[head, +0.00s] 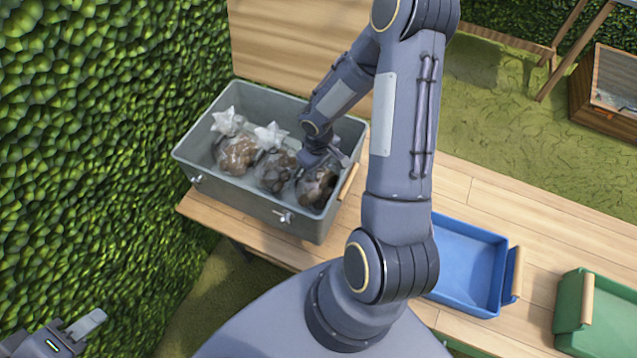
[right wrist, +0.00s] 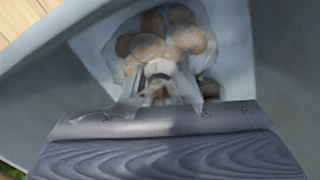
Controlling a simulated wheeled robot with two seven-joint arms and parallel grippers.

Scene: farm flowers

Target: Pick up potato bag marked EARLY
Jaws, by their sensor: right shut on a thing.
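Clear bags of brown potatoes stand in a grey crate (head: 262,205) on the wooden table: a left bag (head: 238,155), a middle bag (head: 276,172) and a right bag (head: 316,187). No EARLY marking is legible on any of them. My right gripper (head: 326,160) reaches into the crate and is shut on the top of the right bag. In the right wrist view the gripper (right wrist: 160,82) pinches the clear plastic of this potato bag (right wrist: 165,35). My left gripper (head: 82,327) is at the lower left, away from the crate; its opening is unclear.
A blue tray (head: 465,262) and a green tray (head: 604,312) with wooden handles are to the right of my right arm. A leafy hedge (head: 95,130) rises on the left. Bare table (head: 545,235) shows between and behind the trays.

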